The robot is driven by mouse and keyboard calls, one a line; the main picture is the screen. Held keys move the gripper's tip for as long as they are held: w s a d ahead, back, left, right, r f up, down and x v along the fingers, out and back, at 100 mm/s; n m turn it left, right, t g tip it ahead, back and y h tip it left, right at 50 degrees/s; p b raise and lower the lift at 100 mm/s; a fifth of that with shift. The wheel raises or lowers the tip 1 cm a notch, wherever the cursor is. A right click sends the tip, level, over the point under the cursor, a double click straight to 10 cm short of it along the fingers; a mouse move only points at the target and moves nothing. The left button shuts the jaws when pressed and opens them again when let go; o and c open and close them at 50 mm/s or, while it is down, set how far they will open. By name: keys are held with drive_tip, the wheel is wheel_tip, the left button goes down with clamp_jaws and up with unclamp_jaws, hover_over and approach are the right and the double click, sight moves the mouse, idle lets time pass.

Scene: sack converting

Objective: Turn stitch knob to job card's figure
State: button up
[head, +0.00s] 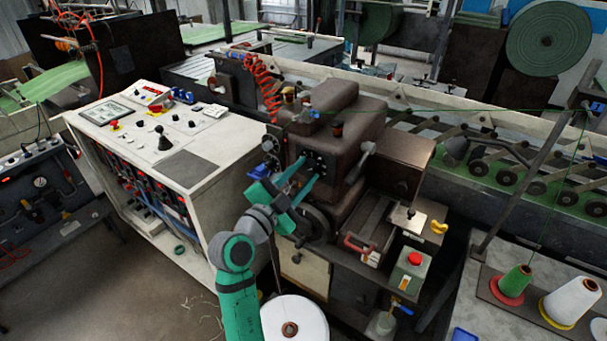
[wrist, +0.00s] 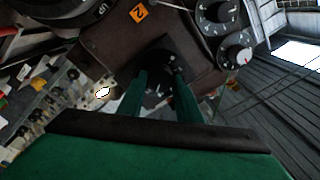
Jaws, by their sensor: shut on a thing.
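In the wrist view my gripper (wrist: 162,88) reaches up to a dark round knob (wrist: 160,70) with small pale marks around it, on the brown sewing head. Its two teal fingers stand on either side of the knob and are shut on it. In the head view my gripper (head: 306,178) is at the front face of the brown sewing head (head: 345,125), by a black dial plate (head: 318,160) with pale dots. The fingers partly hide the knob, and its setting cannot be read. I cannot make out the job card or its figure.
Two more dials (wrist: 216,12) (wrist: 235,57) and an orange tag marked 2 (wrist: 138,13) are near the knob. A handwheel (head: 312,222) is below my gripper. A white control console (head: 165,140) stands left, and a thread cone (head: 515,281) stands right.

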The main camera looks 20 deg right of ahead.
drive_tip(key=shift+m, duration=1.4)
drive_tip(key=o, duration=1)
drive_tip(key=shift+o, duration=0.2)
drive_tip(key=shift+a, duration=0.1)
drive_tip(key=r+v, duration=0.1)
drive_tip(key=v, duration=0.9)
drive_tip(key=shift+s+a+f, duration=0.15)
drive_tip(key=shift+a+f, duration=0.2)
drive_tip(key=shift+f, duration=0.2)
